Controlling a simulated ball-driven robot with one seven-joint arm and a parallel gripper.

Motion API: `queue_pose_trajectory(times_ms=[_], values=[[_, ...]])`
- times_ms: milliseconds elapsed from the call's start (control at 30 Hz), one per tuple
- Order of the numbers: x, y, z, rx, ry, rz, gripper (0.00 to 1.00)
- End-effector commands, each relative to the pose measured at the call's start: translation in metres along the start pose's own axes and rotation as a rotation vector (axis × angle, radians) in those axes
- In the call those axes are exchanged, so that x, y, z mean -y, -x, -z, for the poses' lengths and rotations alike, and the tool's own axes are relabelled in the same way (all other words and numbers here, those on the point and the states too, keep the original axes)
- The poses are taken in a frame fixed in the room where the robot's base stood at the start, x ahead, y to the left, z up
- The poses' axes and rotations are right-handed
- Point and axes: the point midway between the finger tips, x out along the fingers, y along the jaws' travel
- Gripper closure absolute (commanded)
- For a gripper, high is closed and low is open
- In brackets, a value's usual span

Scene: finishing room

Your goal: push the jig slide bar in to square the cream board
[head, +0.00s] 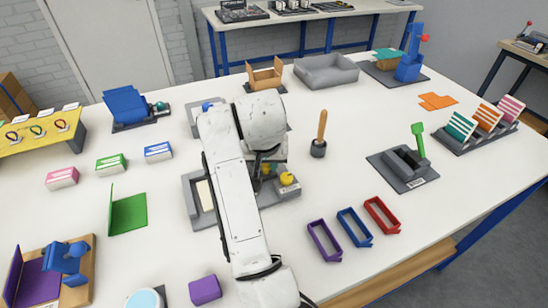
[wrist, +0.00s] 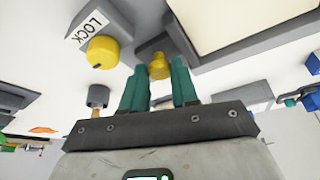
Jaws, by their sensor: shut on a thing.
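The grey jig (head: 190,190) lies on the white table, largely hidden by my arm in the head view. The cream board (head: 206,195) shows at its left part, and its pale face (wrist: 240,20) fills the upper right of the wrist view. The slide bar's yellow knob (wrist: 158,66) is between the teal fingers of my gripper (wrist: 158,72), which is shut on it. The dark grey slide bar (wrist: 181,42) lies beside the board. I cannot tell whether it touches the board's edge. A yellow lock knob (wrist: 103,52) sits beside a LOCK label (wrist: 90,28).
A wooden-handled tool in a dark holder (head: 319,148) stands right of the jig. Purple, blue and red frames (head: 354,227) lie front right. A grey fixture with a green lever (head: 402,166) is farther right. A green angle piece (head: 128,214) lies left.

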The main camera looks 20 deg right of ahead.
Motion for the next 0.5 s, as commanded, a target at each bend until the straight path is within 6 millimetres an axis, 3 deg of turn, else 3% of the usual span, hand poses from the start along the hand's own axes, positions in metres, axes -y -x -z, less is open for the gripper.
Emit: queue_pose_trajectory(times_ms=[100,333,367,500], values=[[0.0136,0.0032,-0.0051,0.000,0.004,0.001,1.00],[0.0137,0.0026,-0.0050,-0.001,0.001,0.002,1.00],[0.0136,0.0027,-0.0050,-0.001,0.001,0.002,0.69],[0.0135,0.0026,-0.0049,-0.001,0.001,0.002,0.56]])
